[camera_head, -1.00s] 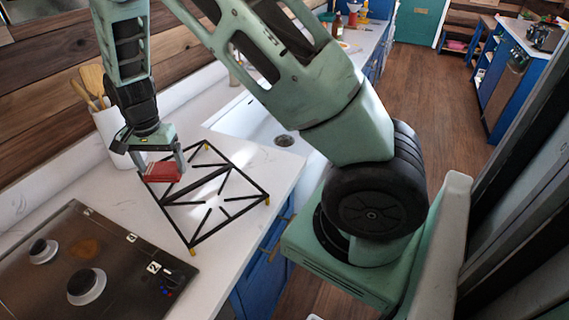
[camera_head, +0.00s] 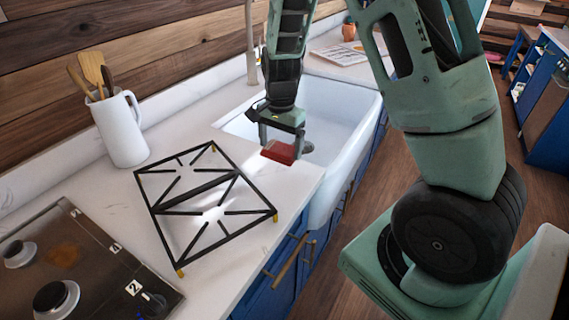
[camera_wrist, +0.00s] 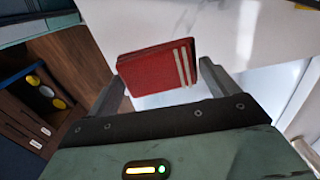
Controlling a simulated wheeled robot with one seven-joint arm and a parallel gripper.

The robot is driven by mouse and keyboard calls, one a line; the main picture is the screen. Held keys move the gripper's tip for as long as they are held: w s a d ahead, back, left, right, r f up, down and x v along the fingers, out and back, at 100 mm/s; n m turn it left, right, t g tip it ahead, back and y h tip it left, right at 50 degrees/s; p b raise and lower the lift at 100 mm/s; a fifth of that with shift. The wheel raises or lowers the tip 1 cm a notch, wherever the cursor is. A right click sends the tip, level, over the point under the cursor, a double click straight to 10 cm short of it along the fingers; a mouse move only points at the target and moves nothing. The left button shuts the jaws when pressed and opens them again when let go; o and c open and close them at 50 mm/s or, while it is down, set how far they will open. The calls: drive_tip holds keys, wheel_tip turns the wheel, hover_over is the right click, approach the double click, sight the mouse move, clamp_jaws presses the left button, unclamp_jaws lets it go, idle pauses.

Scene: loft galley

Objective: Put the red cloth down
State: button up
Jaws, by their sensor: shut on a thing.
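The red cloth (camera_head: 278,152) is a small folded block with pale stripes at one end. It also shows in the wrist view (camera_wrist: 155,68), between my two fingers. My gripper (camera_head: 281,147) is shut on it and points down. In the head view the cloth appears near the sink's near left corner, right of the black rack. It looks held up above the counter; its exact height is hard to tell. In the wrist view my gripper (camera_wrist: 160,85) has white counter and a darker area below it.
The black metal rack (camera_head: 205,199) lies on the white counter (camera_head: 95,203). The white sink (camera_head: 335,110) is beyond. A white jug (camera_head: 119,131) with wooden utensils stands by the wall. The dark cooktop (camera_head: 75,262) is at lower left. Bare counter surrounds the rack.

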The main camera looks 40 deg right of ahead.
sight(280, 147)
drive_tip(key=shift+f+p, duration=0.3)
drive_tip(key=shift+f, duration=2.7)
drive_tip(key=shift+f, duration=0.1)
drive_tip(key=o, duration=0.8)
drive_tip(key=shift+c, duration=0.2)
wheel_tip(280, 147, up, 12)
drive_tip(key=shift+f+b, duration=0.1)
drive_tip(key=shift+b, duration=0.25)
drive_tip(key=s+a+r+n+y, duration=0.1)
drive_tip(key=s+a+r+n, duration=0.1)
drive_tip(key=s+a+n, duration=0.45)
drive_tip(key=s+a+r+n, duration=0.2)
drive_tip(key=a+n, duration=0.1)
drive_tip(key=a, duration=0.7)
drive_tip(key=s+a+n, duration=0.4)
drive_tip(key=s+n, duration=0.2)
drive_tip(key=s, duration=0.2)
drive_tip(key=s+a+n, duration=0.4)
drive_tip(key=s+n, duration=0.2)
drive_tip(key=s, duration=0.1)
drive_tip(key=shift+s+r+h, duration=0.3)
drive_tip(key=shift+s+r, duration=0.1)
drive_tip(key=shift+r, duration=0.05)
drive_tip(key=shift+n, duration=0.25)
